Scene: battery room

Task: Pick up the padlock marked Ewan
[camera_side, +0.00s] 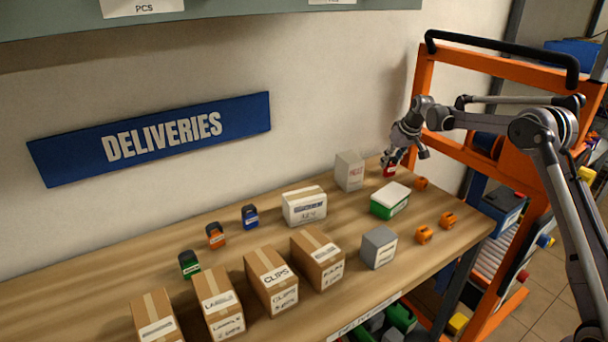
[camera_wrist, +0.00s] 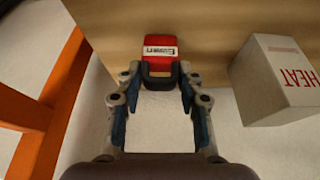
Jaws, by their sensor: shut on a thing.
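The red padlock marked Ewan (camera_wrist: 160,48) shows in the wrist view at the top middle, with its white label and dark shackle. In the side view the red padlock (camera_side: 389,171) is at the far right end of the bench, under my gripper. My gripper (camera_wrist: 159,78) is shut on the padlock at its shackle end, one finger on each side. In the side view my gripper (camera_side: 392,160) is low over the bench, partly hiding the padlock. I cannot tell whether the padlock touches the bench.
A box marked HEAT (camera_wrist: 283,80) stands close beside; it also shows in the side view (camera_side: 349,171). A green tub with a white lid (camera_side: 390,201) and small orange parts (camera_side: 424,235) are nearby. Green (camera_side: 189,264), orange (camera_side: 215,235) and blue (camera_side: 250,217) padlocks stand further left. An orange frame (camera_side: 480,65) is at right.

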